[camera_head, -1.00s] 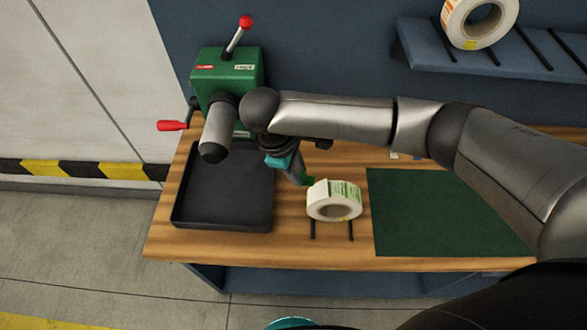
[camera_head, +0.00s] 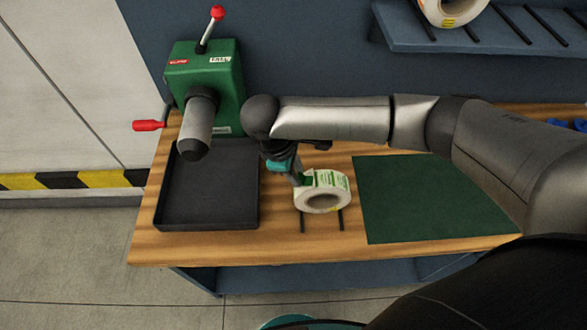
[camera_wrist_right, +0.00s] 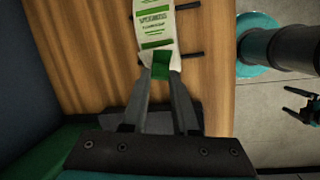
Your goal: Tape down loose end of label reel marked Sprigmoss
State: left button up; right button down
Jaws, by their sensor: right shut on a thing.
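The white label reel (camera_head: 322,198) with green print stands on two dark rods at the bench's front middle. Its printed face shows in the right wrist view (camera_wrist_right: 155,28), with lettering that appears to read Sprigmoss. My right gripper (camera_head: 300,180) is at the reel's upper left. In the wrist view its fingers (camera_wrist_right: 161,74) are shut on a small green tape piece (camera_wrist_right: 161,65), which lies against the label strip's edge. Whether the tape sticks cannot be told. My left gripper (camera_wrist_right: 298,104) appears at the wrist view's right edge, fingers apart and empty.
A black tray (camera_head: 207,222) lies left of the reel, below a green machine (camera_head: 222,75) with red-knobbed levers. A dark green mat (camera_head: 420,200) lies to the right, bare where visible. Another reel (camera_head: 445,10) sits on the blue shelf (camera_head: 440,40).

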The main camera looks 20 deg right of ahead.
jog(key=shift+s+d+f, duration=0.15)
jog(key=shift+d+f, duration=0.05)
jog(key=shift+f, duration=0.15)
dwell(1.4)
jog(key=c, duration=0.6)
grip_release()
jog(key=shift+r, duration=0.15)
jog(key=p+v, duration=0.2)
jog(key=v, duration=1.3)
jog(key=shift+a, duration=0.1)
